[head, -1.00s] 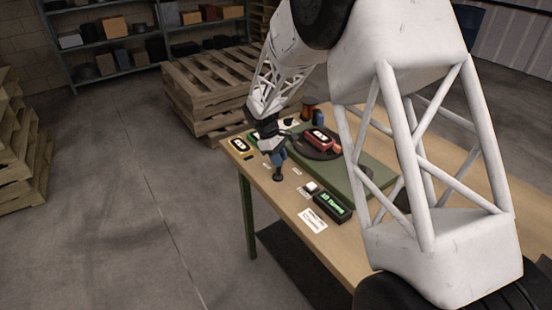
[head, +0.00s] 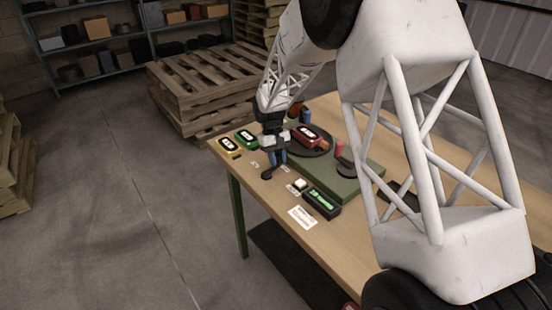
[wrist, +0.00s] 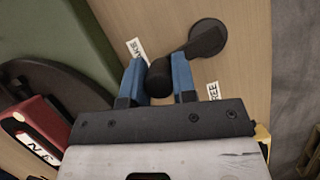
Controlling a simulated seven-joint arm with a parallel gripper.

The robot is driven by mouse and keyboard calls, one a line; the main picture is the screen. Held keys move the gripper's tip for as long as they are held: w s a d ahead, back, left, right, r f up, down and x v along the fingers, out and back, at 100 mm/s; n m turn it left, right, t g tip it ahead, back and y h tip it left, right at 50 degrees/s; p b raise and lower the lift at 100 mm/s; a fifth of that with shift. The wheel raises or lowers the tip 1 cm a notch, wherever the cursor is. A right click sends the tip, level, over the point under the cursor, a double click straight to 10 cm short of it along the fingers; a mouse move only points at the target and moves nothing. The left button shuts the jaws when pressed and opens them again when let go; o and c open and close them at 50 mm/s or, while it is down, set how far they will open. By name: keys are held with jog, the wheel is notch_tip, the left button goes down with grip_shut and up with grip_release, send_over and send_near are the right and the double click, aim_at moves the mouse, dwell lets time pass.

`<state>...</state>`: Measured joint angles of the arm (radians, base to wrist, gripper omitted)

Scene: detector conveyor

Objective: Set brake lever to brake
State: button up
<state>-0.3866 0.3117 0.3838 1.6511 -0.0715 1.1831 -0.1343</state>
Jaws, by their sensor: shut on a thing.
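The brake lever (wrist: 206,42) is dark, with a round base on the table and an arm ending in a thick knob. In the wrist view, my gripper (wrist: 160,80) has its blue fingers shut on either side of the knob. The lever arm points between two white labels: a partly covered one ending in "AKE" (wrist: 137,48) and "REE" (wrist: 213,91), its start unclear. It points closer to the "AKE" label. In the head view, my gripper (head: 279,160) is low over the table, beside the lever base (head: 267,175).
Green (head: 245,138) and yellow (head: 229,144) labelled blocks stand at the table's far left corner. A display box (head: 321,202) and white paper (head: 302,216) lie nearer. A green platform (head: 352,190) is to the right.

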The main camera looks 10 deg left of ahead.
dwell(0.3)
jog(key=o, duration=0.9)
jog(key=shift+v, duration=3.9)
jog(key=shift+d, duration=0.1)
